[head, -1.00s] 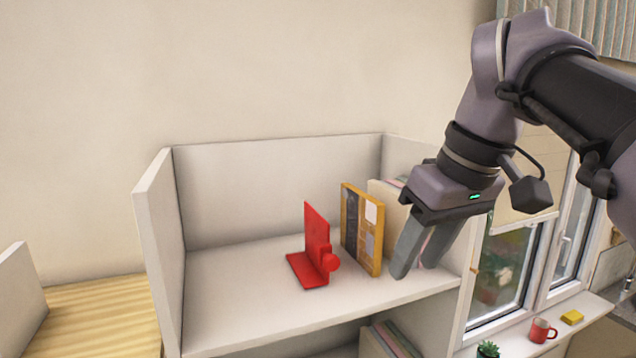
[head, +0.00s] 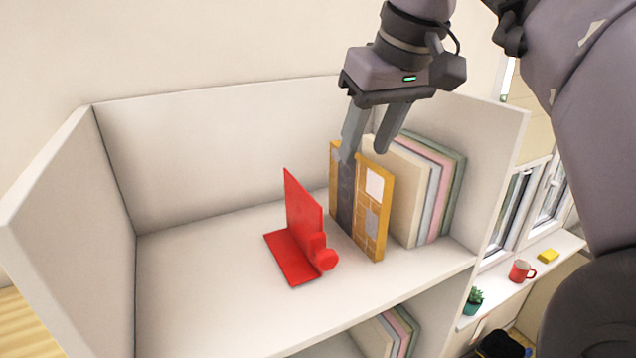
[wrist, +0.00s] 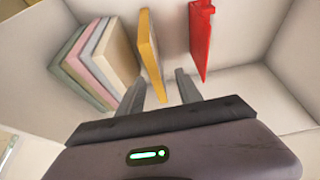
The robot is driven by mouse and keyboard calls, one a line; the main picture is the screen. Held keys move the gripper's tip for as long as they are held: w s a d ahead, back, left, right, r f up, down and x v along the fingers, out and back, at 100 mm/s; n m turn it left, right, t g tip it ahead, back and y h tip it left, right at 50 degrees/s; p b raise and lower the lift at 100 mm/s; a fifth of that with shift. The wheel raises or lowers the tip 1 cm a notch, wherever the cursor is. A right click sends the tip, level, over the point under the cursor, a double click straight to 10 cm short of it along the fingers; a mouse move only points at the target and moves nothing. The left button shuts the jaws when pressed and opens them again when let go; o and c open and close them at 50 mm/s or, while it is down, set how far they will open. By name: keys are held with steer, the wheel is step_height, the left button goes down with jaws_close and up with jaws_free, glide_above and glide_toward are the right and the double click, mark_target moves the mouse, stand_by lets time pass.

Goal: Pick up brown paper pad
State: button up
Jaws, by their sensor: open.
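An orange-brown upright pad (head: 374,237) with dark and pale patches on its face stands on the white shelf, between a red bookend and a tan block. I take it as the brown paper pad, though the tan block (head: 400,190) could also fit that name. My gripper (head: 366,154) is open and empty, pointing down at the orange-brown pad's top edge. One finger overlaps the pad's dark strip in the head view. In the wrist view the orange-brown pad (wrist: 149,45) shows between the two fingers (wrist: 160,78); contact cannot be told.
The red bookend (head: 304,208) with a round knob stands left of the pad. Pastel books (head: 440,190) stand to the right, by the shelf's side wall. The left part of the shelf (head: 190,270) is bare. A red mug (head: 521,271) stands on the windowsill.

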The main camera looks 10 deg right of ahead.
mark_target(353, 182)
steer(key=w+f, duration=0.3)
steer(key=w, duration=0.1)
steer(key=shift+w+a+f, duration=0.2)
steer(key=shift+w+f, duration=0.05)
steer(key=shift+f, duration=0.1)
step_height(353, 182, down, 5)
steer(key=shift+s+r+b, duration=0.1)
steer(key=shift+b, duration=0.75)
steer(key=shift+w, duration=0.4)
steer(key=shift+s, duration=0.55)
steer(key=shift+w+f, duration=0.3)
steer(key=shift+w, duration=0.05)
steer(key=shift+s, duration=0.1)
steer(key=shift+s, duration=0.1)
jaws_close()
